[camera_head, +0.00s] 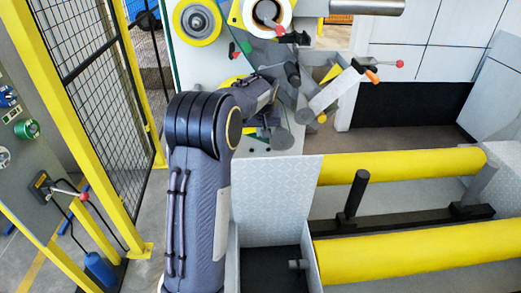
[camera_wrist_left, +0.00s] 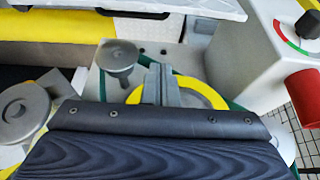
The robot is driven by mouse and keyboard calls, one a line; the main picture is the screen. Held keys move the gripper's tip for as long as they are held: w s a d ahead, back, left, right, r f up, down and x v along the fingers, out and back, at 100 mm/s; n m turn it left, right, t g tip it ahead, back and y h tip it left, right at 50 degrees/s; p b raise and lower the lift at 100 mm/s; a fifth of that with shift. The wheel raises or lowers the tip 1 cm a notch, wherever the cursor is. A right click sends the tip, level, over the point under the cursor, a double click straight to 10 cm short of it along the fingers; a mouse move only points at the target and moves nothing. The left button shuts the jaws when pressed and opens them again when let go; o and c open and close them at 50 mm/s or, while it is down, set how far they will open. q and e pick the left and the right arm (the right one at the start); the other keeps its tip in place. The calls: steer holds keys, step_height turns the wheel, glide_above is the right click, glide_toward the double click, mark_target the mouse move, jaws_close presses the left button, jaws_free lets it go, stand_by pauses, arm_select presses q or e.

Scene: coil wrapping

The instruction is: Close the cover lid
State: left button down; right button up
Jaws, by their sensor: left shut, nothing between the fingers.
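A pale diamond-plate panel (camera_head: 272,195), which looks like the cover lid, stands raised over an open grey box (camera_head: 233,262) with a dark inside. My left arm rises along the panel's left side and bends right at the top. My left gripper (camera_head: 268,118) is beyond the panel's top edge, apart from it, and partly hidden among grey machine parts. In the left wrist view my left gripper's fingers (camera_wrist_left: 161,84) are together and empty, in front of a yellow disc (camera_wrist_left: 212,97). My right gripper does not show.
Two yellow rollers (camera_head: 400,166) lie to the right, with a black post (camera_head: 354,192) between them. A grey cylinder (camera_wrist_left: 118,56) stands close left of the fingers. A yellow-framed mesh fence (camera_head: 95,90) is at left.

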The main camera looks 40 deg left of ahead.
arm_select(q)
steer(key=f, duration=0.1)
steer(key=p, duration=0.1)
glide_above(260, 168)
steer(key=w+a, duration=0.3)
steer(key=w, duration=0.1)
step_height(260, 168, down, 8)
steer(key=shift+a+f, duration=0.1)
steer(key=shift+a, duration=0.05)
steer(key=shift+s+d+p, duration=0.45)
steer(key=shift+s+d, duration=0.95)
steer(key=shift+s, duration=0.1)
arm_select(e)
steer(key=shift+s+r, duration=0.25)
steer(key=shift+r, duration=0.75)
arm_select(q)
steer(key=shift+f, duration=0.1)
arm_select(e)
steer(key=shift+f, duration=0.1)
